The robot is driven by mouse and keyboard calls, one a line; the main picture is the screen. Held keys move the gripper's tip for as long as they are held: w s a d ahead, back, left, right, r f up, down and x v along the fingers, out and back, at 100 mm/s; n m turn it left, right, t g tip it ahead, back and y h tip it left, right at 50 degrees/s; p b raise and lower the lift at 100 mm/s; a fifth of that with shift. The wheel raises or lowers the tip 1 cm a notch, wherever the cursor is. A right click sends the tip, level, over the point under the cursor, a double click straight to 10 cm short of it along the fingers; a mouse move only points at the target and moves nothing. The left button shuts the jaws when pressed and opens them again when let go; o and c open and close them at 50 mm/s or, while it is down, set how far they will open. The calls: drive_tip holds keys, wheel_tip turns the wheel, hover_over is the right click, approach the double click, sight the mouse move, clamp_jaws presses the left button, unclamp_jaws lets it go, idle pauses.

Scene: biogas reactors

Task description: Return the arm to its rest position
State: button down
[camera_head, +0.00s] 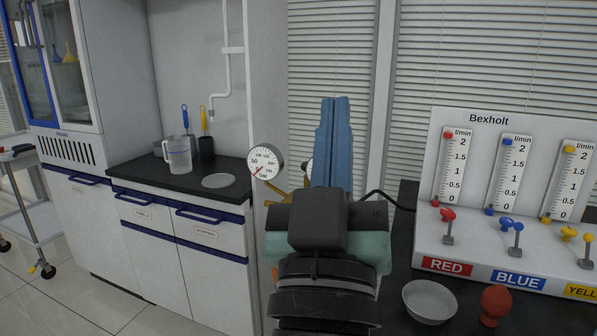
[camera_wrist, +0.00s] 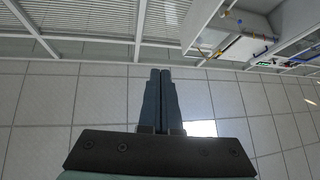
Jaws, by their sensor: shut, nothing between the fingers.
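My gripper (camera_head: 334,103) points upward in the middle of the head view, with its blue fingers together and nothing between them. In the wrist view my gripper (camera_wrist: 160,73) is also shut, set against the tiled ceiling (camera_wrist: 230,105). My arm rises in front of the window blinds and hides part of the counter and a gauge behind it.
The Bexholt flow-meter panel (camera_head: 490,119) stands on the right, with red, blue and yellow valves. A white bowl (camera_head: 430,302) and a red bulb-shaped object (camera_head: 495,303) are in front of it. On the left counter stand a clear jug (camera_head: 178,156) and a dish (camera_head: 218,181).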

drive_tip(key=s+a+r+t+y, duration=0.2)
drive_tip(key=s+a+r+y, duration=0.1)
drive_tip(key=s+r, duration=0.45)
wheel_tip(320, 180, up, 23)
drive_tip(key=p, duration=2.2)
drive_tip(key=shift+w+m+y, duration=0.25)
drive_tip(key=shift+m+y, duration=0.05)
drive_tip(key=shift+m, duration=0.1)
